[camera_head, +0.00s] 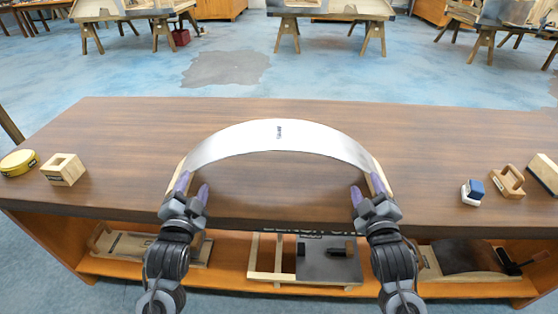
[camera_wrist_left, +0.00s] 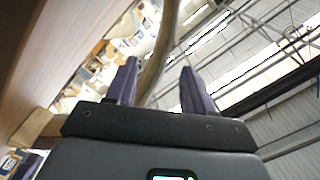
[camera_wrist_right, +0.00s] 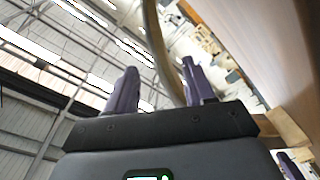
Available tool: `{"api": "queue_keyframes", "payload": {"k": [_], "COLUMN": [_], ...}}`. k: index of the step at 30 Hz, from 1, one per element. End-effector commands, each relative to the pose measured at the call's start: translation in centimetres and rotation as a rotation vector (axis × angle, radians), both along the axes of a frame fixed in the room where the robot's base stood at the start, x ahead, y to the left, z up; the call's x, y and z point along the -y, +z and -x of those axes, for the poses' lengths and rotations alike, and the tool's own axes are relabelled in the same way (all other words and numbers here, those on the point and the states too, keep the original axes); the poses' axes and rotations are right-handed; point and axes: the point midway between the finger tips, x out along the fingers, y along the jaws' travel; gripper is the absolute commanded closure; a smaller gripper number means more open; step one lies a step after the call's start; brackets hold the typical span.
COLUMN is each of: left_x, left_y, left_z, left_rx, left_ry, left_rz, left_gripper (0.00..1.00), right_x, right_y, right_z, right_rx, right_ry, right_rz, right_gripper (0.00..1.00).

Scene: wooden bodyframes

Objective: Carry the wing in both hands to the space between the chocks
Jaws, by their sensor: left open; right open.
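The wing (camera_head: 278,134) is a curved silver-white panel with pale wooden edges and a small dark mark at its middle. It arches over the near half of the brown workbench. My left gripper (camera_head: 192,186) is at its left end and my right gripper (camera_head: 366,187) at its right end. Both are open, with purple fingers apart. In the left wrist view the wing's curved edge (camera_wrist_left: 158,62) runs between the fingers; it does so in the right wrist view (camera_wrist_right: 160,50) too. I cannot tell whether any finger touches it. No pair of chocks is clearly identifiable.
The bench's far strip is clear.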

Motion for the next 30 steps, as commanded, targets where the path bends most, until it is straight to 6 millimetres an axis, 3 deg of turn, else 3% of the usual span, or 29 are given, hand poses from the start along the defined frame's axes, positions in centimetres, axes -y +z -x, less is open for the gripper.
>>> {"api": "queue_keyframes", "payload": {"k": [8, 21, 30], "left_x": [0.0, 0.0, -0.1], "left_y": [0.0, 0.0, -0.1], "left_z": [-1.4, -7.9, -10.5], "left_rx": [-0.001, -0.001, -0.001], "left_ry": [0.002, 0.001, 0.000], "left_rz": [0.001, 0.001, 0.001], "left_gripper": [0.47, 0.47, 0.47], "right_x": [0.0, -0.1, -0.1], "right_y": [0.0, 0.0, -0.1], "right_z": [-1.4, -7.9, -10.5], "right_rx": [0.000, -0.001, -0.001], "right_ry": [-0.002, -0.001, 0.000], "right_rz": [0.001, -0.001, 0.000], "right_gripper": [0.47, 0.47, 0.47]}}
